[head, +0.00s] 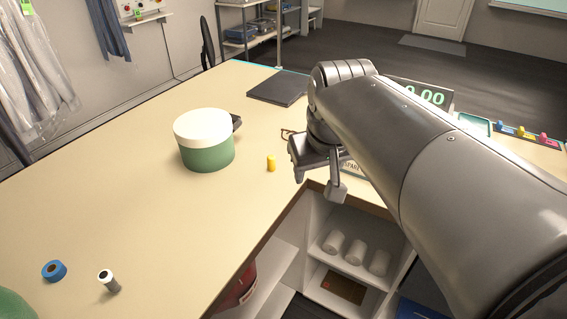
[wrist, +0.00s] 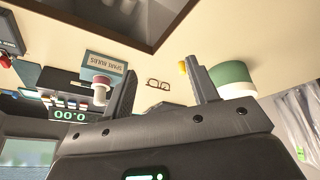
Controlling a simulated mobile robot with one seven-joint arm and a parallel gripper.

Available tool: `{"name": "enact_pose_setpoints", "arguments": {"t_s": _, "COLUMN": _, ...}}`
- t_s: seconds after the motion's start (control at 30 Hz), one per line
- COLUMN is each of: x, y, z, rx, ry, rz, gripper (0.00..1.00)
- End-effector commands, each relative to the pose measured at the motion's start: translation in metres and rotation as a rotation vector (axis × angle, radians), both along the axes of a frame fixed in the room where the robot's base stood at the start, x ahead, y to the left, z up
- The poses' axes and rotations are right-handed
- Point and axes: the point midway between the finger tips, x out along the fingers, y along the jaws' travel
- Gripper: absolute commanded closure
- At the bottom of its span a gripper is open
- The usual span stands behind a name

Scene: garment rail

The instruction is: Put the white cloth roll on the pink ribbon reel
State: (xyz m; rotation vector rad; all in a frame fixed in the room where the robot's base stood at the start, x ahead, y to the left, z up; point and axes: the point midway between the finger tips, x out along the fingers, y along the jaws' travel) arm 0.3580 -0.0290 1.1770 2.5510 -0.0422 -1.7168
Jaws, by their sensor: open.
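Three white cloth rolls lie on the shelf under the counter in the head view: a left one (head: 334,242), a middle one (head: 355,251) and a right one (head: 380,263). My gripper (head: 318,182) is open and empty above the counter edge, higher than the rolls. Its two fingers stand apart in the wrist view (wrist: 160,70). A small pink and white cylinder (wrist: 101,91), perhaps the pink ribbon reel, stands by the sign in the wrist view, beside one finger. In the head view I cannot make it out; my arm covers that area.
A green round box with cream lid (head: 205,150), a yellow spool (head: 271,163), a blue reel (head: 54,271) and a dark spool with white top (head: 109,281) stand on the counter (head: 130,190). Glasses (wrist: 158,84) and a spare-rolls sign (wrist: 104,64) lie near my gripper.

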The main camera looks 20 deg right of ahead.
Motion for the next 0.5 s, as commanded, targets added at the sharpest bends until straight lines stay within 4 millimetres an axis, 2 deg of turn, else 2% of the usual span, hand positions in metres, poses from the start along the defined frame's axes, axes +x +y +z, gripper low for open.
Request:
{"name": "enact_pose_setpoints", "arguments": {"t_s": 0.03, "x": -0.017, "y": 0.008, "z": -0.010, "rx": 0.010, "ry": -0.024, "rz": 0.004, "gripper": 0.46}}
{"name": "enact_pose_setpoints", "arguments": {"t_s": 0.2, "x": -0.052, "y": 0.022, "z": -0.039, "rx": 0.048, "ry": -0.080, "rz": -0.006, "gripper": 0.46}}
{"name": "enact_pose_setpoints", "arguments": {"t_s": 0.33, "x": -0.065, "y": 0.027, "z": -0.052, "rx": 0.066, "ry": -0.101, "rz": -0.008, "gripper": 0.46}}
{"name": "enact_pose_setpoints", "arguments": {"t_s": 0.5, "x": -0.068, "y": 0.029, "z": -0.056, "rx": 0.072, "ry": -0.106, "rz": -0.011, "gripper": 0.46}}
